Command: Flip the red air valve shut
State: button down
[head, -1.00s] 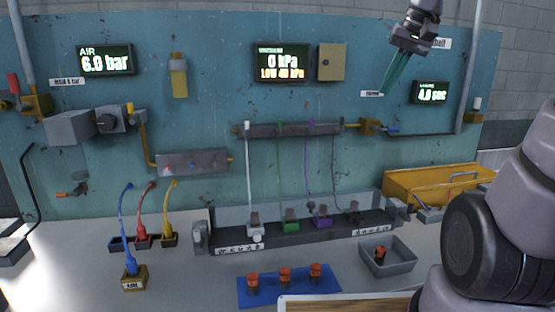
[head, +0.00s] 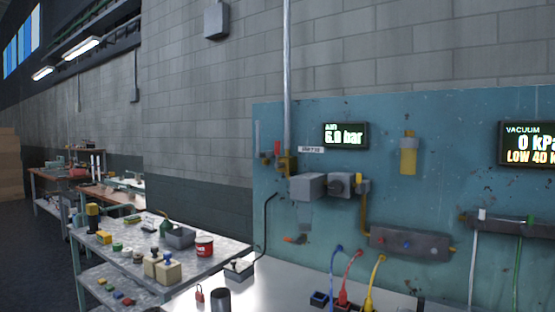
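The red air valve handle (head: 277,146) stands upright at the upper left of the blue panel (head: 385,180). It sits by a brass fitting (head: 286,164) at the foot of a grey vertical pipe. The AIR display (head: 345,135) to its right reads about 6.0 bar. My gripper is outside the head view now, so its fingers and distance from the valve do not show.
A grey regulator block (head: 307,187) sits just below and right of the valve. Blue, red and yellow hoses (head: 349,277) rise at the bench front. A cluttered metal cart (head: 150,262) stands to the left.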

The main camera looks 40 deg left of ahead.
aim_at(279, 165)
jog(key=u, duration=1.8)
jog(key=i+j+u, duration=0.5)
jog(key=i+j, duration=0.25)
jog(key=i, duration=0.05)
